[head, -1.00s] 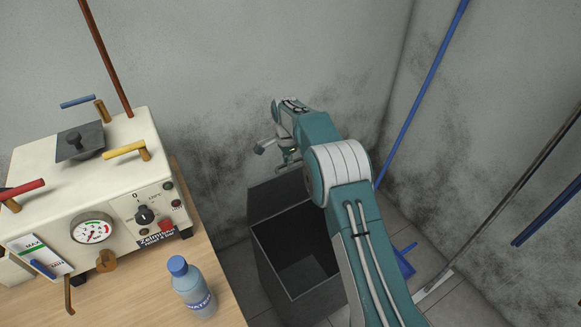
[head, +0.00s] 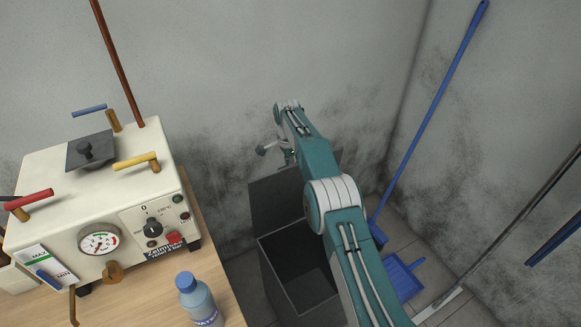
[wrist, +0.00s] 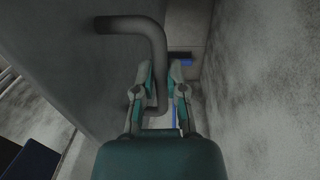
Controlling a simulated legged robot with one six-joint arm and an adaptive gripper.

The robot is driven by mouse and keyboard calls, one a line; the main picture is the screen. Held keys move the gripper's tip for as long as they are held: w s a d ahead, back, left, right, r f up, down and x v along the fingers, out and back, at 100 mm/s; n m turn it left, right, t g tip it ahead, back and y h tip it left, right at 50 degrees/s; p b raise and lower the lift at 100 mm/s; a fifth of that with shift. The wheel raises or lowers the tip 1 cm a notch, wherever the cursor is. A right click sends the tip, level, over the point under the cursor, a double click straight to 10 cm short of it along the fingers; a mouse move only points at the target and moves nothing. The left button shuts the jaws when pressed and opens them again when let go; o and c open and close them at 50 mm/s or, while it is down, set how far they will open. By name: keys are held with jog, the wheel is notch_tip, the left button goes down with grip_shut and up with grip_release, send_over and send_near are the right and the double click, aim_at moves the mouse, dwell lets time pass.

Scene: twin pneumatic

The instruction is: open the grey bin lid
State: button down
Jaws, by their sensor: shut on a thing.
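The grey bin (head: 272,267) stands on the floor beside the wooden table, its dark inside open to view. Its grey lid (head: 275,205) stands raised steeply at the bin's back edge, by the wall. In the wrist view the lid's flat face (wrist: 75,65) fills the left side, and a dark bent bar handle (wrist: 130,24) sticks out from it. In the head view my gripper (head: 287,155) is partly hidden by my arm, above the lid.
A cream machine (head: 75,190) with a gauge and coloured handles and a blue-capped bottle (head: 203,305) stand on the table (head: 225,290) at left. A blue broom (head: 428,115), a blue dustpan (head: 402,278) and other poles are at right. Walls close in behind.

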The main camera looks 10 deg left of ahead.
jog(key=shift+w+a+r, duration=0.1)
jog(key=shift+w+a, duration=0.1)
dwell(0.5)
jog(key=c, duration=0.7)
grip_release()
jog(key=shift+s+d, duration=0.1)
